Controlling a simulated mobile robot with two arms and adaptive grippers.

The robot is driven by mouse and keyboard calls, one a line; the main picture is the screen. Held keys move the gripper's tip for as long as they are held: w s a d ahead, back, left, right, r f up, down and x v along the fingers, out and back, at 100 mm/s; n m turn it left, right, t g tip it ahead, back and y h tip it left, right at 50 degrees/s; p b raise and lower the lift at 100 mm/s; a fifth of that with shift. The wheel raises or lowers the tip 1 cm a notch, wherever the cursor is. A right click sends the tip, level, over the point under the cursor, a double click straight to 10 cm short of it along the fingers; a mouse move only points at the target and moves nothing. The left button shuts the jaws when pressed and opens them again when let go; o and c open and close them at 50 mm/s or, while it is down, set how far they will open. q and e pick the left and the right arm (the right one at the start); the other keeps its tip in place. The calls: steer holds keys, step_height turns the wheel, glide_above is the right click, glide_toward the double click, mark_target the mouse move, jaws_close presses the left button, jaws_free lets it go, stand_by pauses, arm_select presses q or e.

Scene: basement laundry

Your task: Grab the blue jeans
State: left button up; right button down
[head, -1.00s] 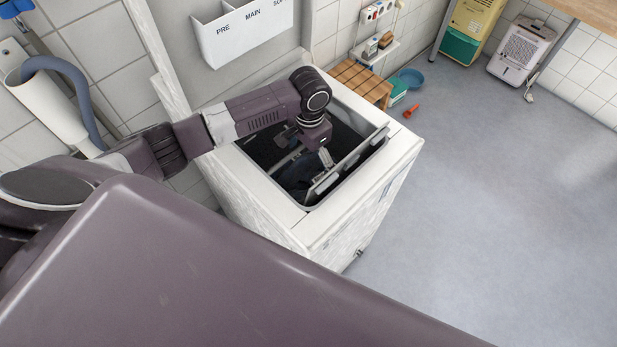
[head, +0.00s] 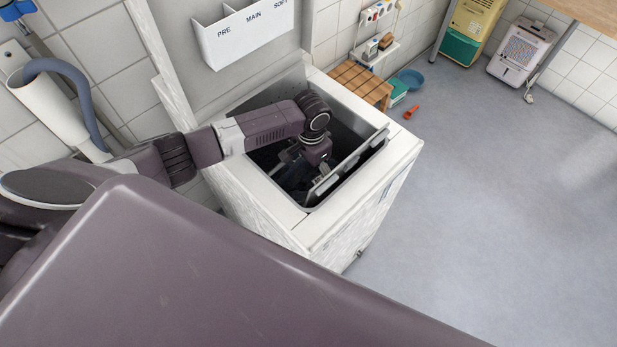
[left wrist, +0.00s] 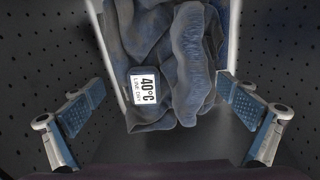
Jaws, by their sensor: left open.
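In the left wrist view the blue jeans (left wrist: 193,62) lie bunched inside the dark perforated drum, with a white label (left wrist: 144,88) reading 40°C on them. My left gripper (left wrist: 163,105) is open, its two blue-padded fingers spread wide on either side of the jeans. The jeans lie ahead of the fingers, and nothing is held. In the head view my left gripper (head: 302,177) reaches down into the open top of the white washing machine (head: 365,192). The jeans are hard to make out there in the dark opening. My right gripper is not in view.
A detergent holder (head: 240,35) marked PRE and MAIN is on the wall behind the washer. A wooden stool (head: 361,83), blue basin (head: 411,78) and red object (head: 411,111) are beyond it. The floor at right is clear.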

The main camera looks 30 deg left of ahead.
arm_select(q)
steer(key=shift+f, duration=0.15)
steer(key=c, duration=1.7)
